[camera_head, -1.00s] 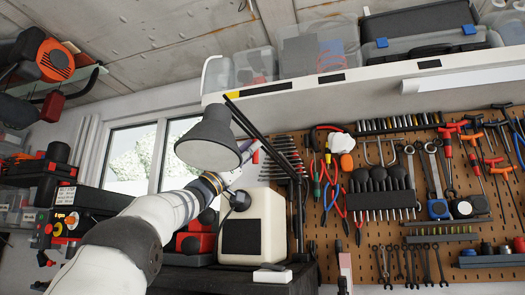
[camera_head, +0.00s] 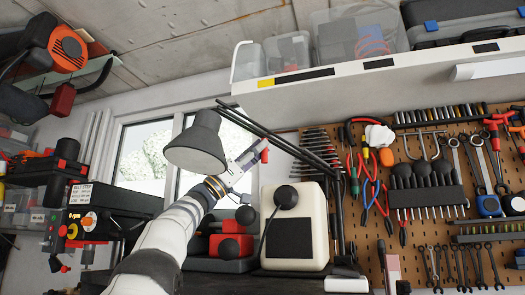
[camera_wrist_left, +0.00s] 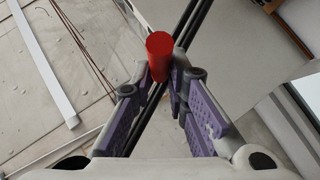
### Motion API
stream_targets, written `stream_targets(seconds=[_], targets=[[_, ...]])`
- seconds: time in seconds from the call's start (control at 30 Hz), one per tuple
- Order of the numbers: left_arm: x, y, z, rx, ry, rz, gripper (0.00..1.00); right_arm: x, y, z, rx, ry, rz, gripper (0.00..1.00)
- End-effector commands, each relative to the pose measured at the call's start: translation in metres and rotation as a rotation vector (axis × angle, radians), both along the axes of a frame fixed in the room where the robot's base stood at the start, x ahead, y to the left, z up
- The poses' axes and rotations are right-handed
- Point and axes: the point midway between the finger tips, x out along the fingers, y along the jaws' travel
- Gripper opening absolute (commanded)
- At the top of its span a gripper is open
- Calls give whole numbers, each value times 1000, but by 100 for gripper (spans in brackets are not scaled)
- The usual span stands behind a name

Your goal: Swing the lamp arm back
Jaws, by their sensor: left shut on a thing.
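The desk lamp has a grey cone shade (camera_head: 196,146) and a thin black double-rod arm (camera_head: 285,142) that slopes down right to a dark upright post. My left gripper (camera_head: 256,156) is beside the shade, below the lamp arm. It is shut on a small red cylinder (camera_head: 264,155). In the left wrist view the red cylinder (camera_wrist_left: 159,52) sits between the purple-padded fingertips, with the black rods running close behind it. I cannot tell exactly how the cylinder joins the rods. My right gripper is not in view.
A cream box (camera_head: 313,222) with a black panel stands below the lamp arm. A pegboard (camera_head: 410,240) with hanging tools is at the right. A shelf (camera_head: 345,82) with bins crosses above. A window (camera_head: 145,155) is behind the shade; a red-and-black machine (camera_head: 228,243) stands beneath.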

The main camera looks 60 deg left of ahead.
Motion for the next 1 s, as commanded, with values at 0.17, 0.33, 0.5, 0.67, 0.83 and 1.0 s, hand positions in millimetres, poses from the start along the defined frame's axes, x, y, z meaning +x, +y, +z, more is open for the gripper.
stream_targets(seconds=[0.17, 0.33, 0.5, 0.67, 0.83, 1.0], targets=[[-2, 0, 1, 1, -1, -6, 0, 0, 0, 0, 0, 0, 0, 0], [-2, 0, 1, 0, -1, -6, 0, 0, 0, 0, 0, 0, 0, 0], [-2, 0, 1, 1, -1, -7, 0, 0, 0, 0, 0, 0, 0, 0], [-2, 0, 1, 1, -1, -7, 35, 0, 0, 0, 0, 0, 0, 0], [-1, 0, 0, 1, 0, -6, 35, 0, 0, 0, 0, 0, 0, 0], [0, -1, -4, 1, 10, -16, 35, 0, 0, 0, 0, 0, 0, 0]])
